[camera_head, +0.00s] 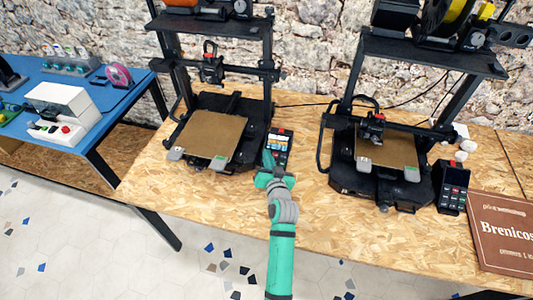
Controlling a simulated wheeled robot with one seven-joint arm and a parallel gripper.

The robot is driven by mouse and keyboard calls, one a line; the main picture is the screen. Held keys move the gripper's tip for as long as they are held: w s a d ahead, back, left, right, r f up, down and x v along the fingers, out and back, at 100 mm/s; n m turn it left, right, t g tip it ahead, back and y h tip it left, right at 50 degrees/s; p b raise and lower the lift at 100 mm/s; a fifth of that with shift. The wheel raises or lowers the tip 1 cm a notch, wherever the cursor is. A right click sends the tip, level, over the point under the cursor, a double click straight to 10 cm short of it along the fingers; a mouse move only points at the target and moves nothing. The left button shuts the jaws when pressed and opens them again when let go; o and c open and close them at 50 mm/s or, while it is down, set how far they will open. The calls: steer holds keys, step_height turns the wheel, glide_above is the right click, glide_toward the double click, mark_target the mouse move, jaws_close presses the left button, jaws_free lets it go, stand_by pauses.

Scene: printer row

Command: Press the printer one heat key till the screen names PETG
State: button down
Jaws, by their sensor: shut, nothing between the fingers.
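Two black 3D printers stand on a wooden bench. The left printer (215,134) has a tan bed and a small keypad unit (279,141) with a lit screen at its right front corner. The right printer (384,150) has its own keypad unit (454,188) with a dark screen. Which one is printer one is not readable here. My gripper (268,160) is shut and empty, its tip at the left lower part of the left keypad unit, covering some keys. Whether it touches a key I cannot tell. The screen's words are too small to read.
A brown sign (503,233) lies at the bench's right end. A blue table (103,112) with a white box-shaped device (62,108) and a pink spool (118,76) stands at left. Bare bench (310,215) lies in front of and between the printers.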

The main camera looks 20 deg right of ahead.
steer(key=shift+w+d+f, duration=0.15)
steer(key=shift+f, duration=0.15)
stand_by(0.9)
steer(key=shift+r, duration=0.15)
steer(key=shift+s+a+r, duration=0.35)
steer(key=shift+a+r, duration=0.05)
steer(key=shift+a, duration=0.05)
steer(key=shift+s+d, duration=0.1)
steer(key=shift+d, duration=0.05)
steer(key=shift+r, duration=0.1)
steer(key=r, duration=0.1)
steer(key=s+a+r, duration=0.2)
steer(key=r, duration=0.1)
steer(key=shift+s, duration=0.2)
stand_by(0.6)
